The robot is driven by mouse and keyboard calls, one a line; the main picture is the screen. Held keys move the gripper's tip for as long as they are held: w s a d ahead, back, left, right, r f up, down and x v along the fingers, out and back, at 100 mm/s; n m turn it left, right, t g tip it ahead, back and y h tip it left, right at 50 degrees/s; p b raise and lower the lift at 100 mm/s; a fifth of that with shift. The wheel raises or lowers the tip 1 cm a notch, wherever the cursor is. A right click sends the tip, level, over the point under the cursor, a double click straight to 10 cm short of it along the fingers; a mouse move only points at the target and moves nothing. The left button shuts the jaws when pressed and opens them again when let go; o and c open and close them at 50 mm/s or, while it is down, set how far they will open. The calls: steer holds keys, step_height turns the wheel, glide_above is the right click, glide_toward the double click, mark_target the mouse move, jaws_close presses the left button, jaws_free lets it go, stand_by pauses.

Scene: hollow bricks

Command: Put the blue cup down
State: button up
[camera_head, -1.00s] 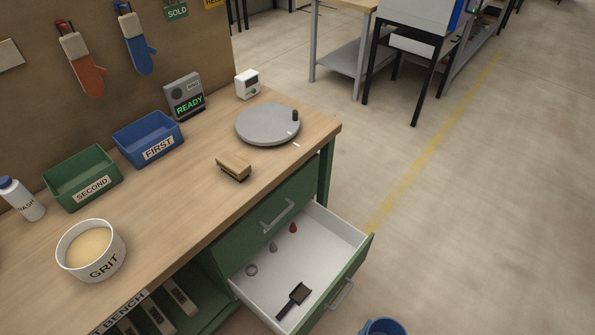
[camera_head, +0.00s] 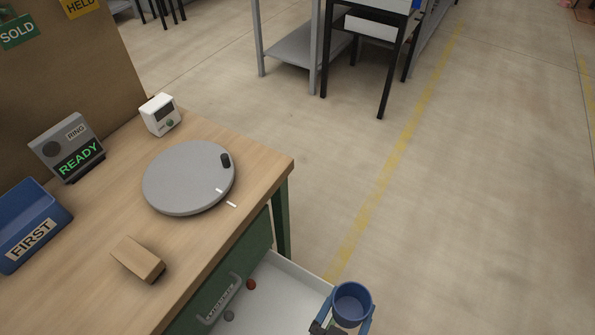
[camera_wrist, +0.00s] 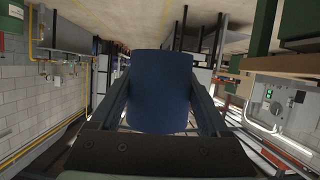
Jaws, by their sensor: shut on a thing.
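The blue cup (camera_head: 352,303) is at the bottom of the head view, with its open mouth facing up. My gripper (camera_head: 345,322) is shut on it. The wrist view shows the cup (camera_wrist: 160,92) between the two fingers (camera_wrist: 160,112). In the head view the cup appears over the outer right part of the open drawer (camera_head: 290,272); its height above the drawer is hard to tell. The cup's lower part is hidden in the head view.
The wooden bench top (camera_head: 215,240) holds a round grey turntable (camera_head: 185,178) with a black knob, a wooden block (camera_head: 138,259), a blue FIRST bin (camera_head: 30,228), a READY display (camera_head: 68,147) and a white box (camera_head: 160,115). Bare bench lies between the turntable and block.

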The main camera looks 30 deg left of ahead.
steer(key=w+a+f+b, duration=0.1)
steer(key=a+f+b, duration=0.2)
steer(key=f+b, duration=0.55)
steer(key=w+a+f+b, duration=0.1)
steer(key=a+f+b, duration=0.1)
steer(key=f+b, duration=0.7)
steer(key=b, duration=1.9)
glide_above(313, 315)
step_height(313, 315, down, 16)
steer(key=shift+f+m, duration=0.15)
steer(key=shift+m, duration=0.25)
step_height(313, 315, down, 18)
steer(key=b, duration=1)
steer(key=shift+f+b, duration=0.45)
steer(key=shift+f, duration=0.15)
steer(key=o, duration=1.5)
